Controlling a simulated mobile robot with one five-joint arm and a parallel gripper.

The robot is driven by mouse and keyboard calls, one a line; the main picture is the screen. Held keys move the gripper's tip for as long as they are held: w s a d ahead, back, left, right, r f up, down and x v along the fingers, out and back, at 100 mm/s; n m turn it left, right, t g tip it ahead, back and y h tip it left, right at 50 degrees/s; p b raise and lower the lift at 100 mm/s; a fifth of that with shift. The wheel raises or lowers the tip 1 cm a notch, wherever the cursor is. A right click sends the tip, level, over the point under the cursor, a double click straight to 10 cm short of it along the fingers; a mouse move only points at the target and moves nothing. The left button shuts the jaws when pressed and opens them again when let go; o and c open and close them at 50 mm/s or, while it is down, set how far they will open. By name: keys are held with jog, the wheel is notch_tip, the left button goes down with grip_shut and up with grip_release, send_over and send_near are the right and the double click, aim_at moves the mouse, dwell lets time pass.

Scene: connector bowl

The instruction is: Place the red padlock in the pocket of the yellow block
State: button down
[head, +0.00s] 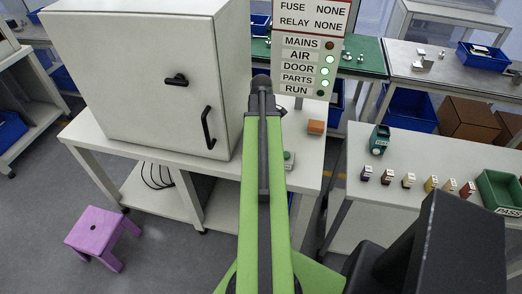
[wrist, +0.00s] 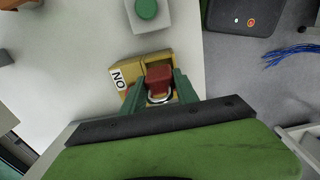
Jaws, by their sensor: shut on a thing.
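In the wrist view my gripper (wrist: 158,93) has its green fingers shut on the red padlock (wrist: 158,76), one finger on each side. The padlock's silver shackle points toward my wrist. The padlock overlaps the yellow block in the picture. I cannot tell whether it is above the pocket or inside it, and the pocket is covered. In the head view my arm hides the gripper, the padlock and the yellow block.
A green button (wrist: 147,9) on a white box stands beyond the block. A large white cabinet (head: 140,80) is left of my arm, and a sign panel (head: 308,60) with lamps stands ahead. An orange block (head: 316,127) lies on the table's right. Several small items and a green bin (head: 499,190) occupy the right table.

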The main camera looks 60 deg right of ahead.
notch_tip(320, 180, down, 4)
jog(key=b, duration=0.4)
jog(key=shift+f, duration=0.2)
jog(key=shift+r, duration=0.25)
jog(key=shift+f, duration=0.2)
jog(key=c, duration=0.9)
grip_release()
jog(key=shift+r, duration=0.15)
notch_tip(320, 180, up, 12)
jog(key=p, duration=1.2)
jog(key=shift+r, duration=0.15)
